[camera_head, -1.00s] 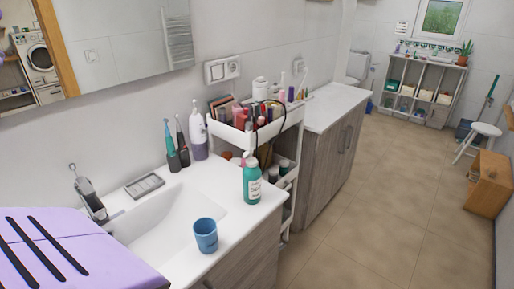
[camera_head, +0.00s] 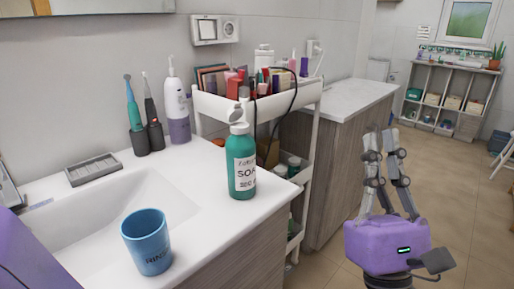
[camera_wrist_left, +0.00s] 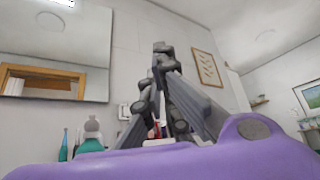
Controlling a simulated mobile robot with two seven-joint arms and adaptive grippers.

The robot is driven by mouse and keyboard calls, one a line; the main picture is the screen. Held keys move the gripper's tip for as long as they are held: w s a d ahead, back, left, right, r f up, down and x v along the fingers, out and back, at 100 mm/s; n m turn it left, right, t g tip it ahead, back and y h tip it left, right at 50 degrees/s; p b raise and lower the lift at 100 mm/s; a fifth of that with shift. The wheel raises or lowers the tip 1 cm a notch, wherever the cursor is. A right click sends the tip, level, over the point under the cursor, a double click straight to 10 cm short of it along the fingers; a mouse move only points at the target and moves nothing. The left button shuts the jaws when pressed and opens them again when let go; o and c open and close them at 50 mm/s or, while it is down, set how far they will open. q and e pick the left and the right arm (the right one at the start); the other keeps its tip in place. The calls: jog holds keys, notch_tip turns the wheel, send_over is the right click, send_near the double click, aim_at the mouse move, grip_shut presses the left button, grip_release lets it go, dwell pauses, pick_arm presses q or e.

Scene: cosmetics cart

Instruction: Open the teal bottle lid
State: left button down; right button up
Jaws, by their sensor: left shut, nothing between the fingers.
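The teal soap bottle (camera_head: 241,165) stands upright on the white counter near its right edge. Its pale grey pump lid (camera_head: 238,122) is on top. The bottle's top also shows at the lower left of the left wrist view (camera_wrist_left: 91,146), partly hidden by my purple gripper body. My left gripper (camera_head: 379,138) is to the right of the bottle and apart from it, over the floor side. Its grey fingers point up and are shut and empty; they also show in the left wrist view (camera_wrist_left: 160,50). My right gripper is not in view.
A blue cup (camera_head: 147,242) stands in front by the sink (camera_head: 90,225). Toothbrushes (camera_head: 134,115) and a white-and-purple bottle (camera_head: 177,105) stand at the wall. A white cart (camera_head: 215,104) full of cosmetics is behind the bottle. Open floor lies to the right.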

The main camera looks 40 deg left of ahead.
pick_arm(q)
jog(key=s+a+f+n+g+y+b, duration=0.25)
jog(key=a+n+g+y, duration=0.3)
jog(key=n+g, duration=1)
jog(key=n+g+h+p, duration=0.2)
jog(key=n+h+p, duration=0.1)
jog(key=n, duration=0.7)
send_near(235, 112)
jog(key=w+a+r, duration=0.1)
jog(key=a+r, duration=0.4)
jog(key=shift+w+a, duration=0.2)
jog(key=shift+a, duration=0.05)
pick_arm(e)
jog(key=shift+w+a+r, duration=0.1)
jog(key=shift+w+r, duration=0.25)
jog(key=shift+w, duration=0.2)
pick_arm(q)
jog(key=shift+a+r+h, duration=0.15)
jog(key=shift+r+h, duration=0.05)
jog(key=shift+h, duration=0.25)
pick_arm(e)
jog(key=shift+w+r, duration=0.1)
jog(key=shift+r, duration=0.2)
